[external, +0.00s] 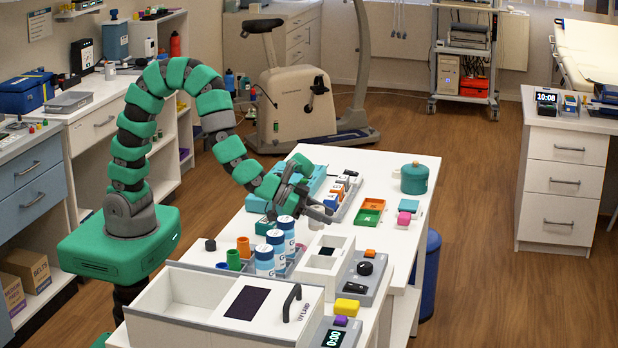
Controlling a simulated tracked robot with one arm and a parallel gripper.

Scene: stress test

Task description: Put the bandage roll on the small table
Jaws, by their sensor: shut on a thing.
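My gripper (319,208) is low over the white table in the middle, reached by my green and grey arm from the left. It is shut on a small pale cylinder (317,217), which looks like the bandage roll. The fingers and wrist hide part of it, and I cannot tell whether it touches the tabletop. The white table (385,244) under it carries many items; I cannot tell for sure that this is the small table.
White bottles with blue caps (265,260) stand close left of my gripper. A white open box (325,257), green and orange trays (368,212) and a teal jar (414,178) surround it. A UV lamp box (225,305) fills the front. Some tabletop at the right is bare.

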